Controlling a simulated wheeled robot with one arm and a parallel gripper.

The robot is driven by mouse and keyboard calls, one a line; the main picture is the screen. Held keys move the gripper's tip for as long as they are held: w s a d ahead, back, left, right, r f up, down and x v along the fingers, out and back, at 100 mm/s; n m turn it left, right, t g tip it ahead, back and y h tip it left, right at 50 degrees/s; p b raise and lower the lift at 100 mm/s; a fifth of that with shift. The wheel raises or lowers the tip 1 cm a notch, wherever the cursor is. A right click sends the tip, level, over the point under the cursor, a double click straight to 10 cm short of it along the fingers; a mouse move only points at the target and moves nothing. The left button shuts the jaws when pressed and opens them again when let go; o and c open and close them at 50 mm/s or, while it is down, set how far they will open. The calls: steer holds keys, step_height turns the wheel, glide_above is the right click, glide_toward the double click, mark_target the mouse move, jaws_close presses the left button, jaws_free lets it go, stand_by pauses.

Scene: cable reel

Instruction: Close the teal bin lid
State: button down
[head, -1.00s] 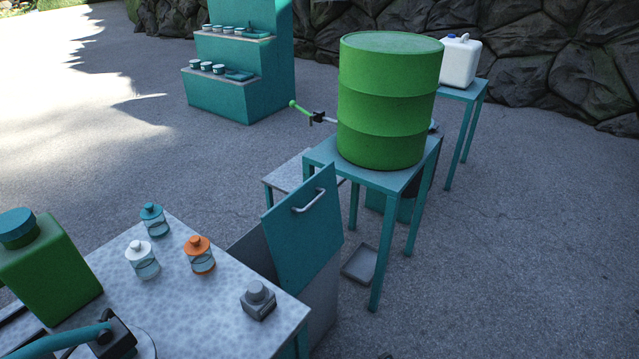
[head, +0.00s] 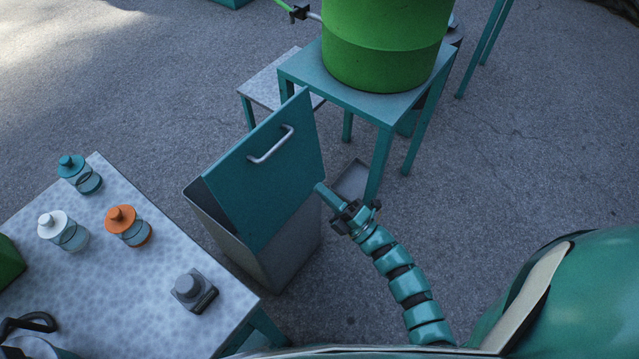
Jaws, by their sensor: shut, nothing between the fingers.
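The teal lid (head: 255,190) of the bin stands raised and tilted, with a pale bar handle (head: 271,145) on the face toward me. The grey bin body (head: 285,262) is below it, and a dark gap shows between lid and rim at the left. My gripper (head: 324,192) is shut and empty, at the end of my teal segmented arm. Its tip appears at the lid's right edge, below the handle's level; I cannot tell whether it touches.
A speckled table (head: 130,290) with jars and a small grey block (head: 194,290) stands left of the bin. A teal stand (head: 300,66) carrying a green barrel (head: 385,45) is behind it. A grey tray (head: 351,180) lies on the floor. Pavement at the right is open.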

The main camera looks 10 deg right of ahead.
steer(key=p+x, duration=0.3)
steer(key=x, duration=0.8)
steer(key=shift+w+a+r, duration=0.2)
steer(key=shift+a, duration=0.1)
